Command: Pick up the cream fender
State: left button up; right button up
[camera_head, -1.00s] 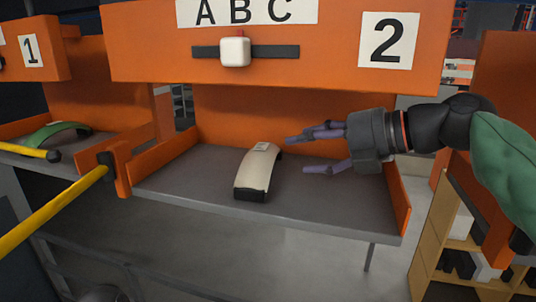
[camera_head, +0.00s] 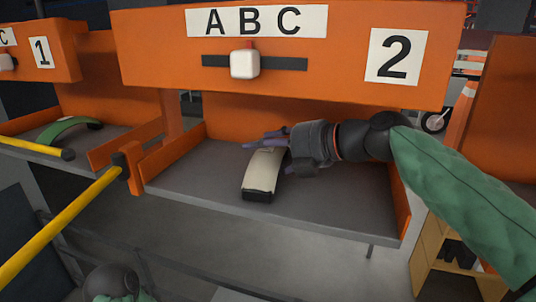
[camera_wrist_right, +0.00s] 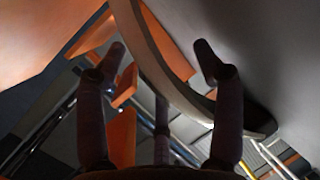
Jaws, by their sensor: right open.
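The cream fender (camera_head: 264,170) is a curved, arched piece with a dark end, lying on the grey shelf (camera_head: 330,215) of station 2. My right gripper (camera_head: 268,143) is open, coming in from the right at the fender's upper part; its purple fingers overlap the far end. In the right wrist view the fender (camera_wrist_right: 165,65) shows as a curved band passing between the spread fingers of the right gripper (camera_wrist_right: 160,55). I cannot tell whether any finger touches it. My left gripper is not in view.
An orange panel (camera_head: 330,50) with a white box (camera_head: 245,64) overhangs the shelf. Low orange side walls bound it. A yellow bar (camera_head: 65,223) crosses at left. A green fender (camera_head: 65,130) lies on the station 1 shelf. The shelf front is clear.

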jog(key=shift+w+a+f, duration=0.15)
jog(key=shift+w, duration=0.05)
jog(key=shift+s, duration=0.1)
jog(key=c, duration=1.1)
grip_shut()
jog(key=shift+f, duration=0.2)
jog(key=shift+r, duration=0.25)
jog(key=shift+r, duration=0.6)
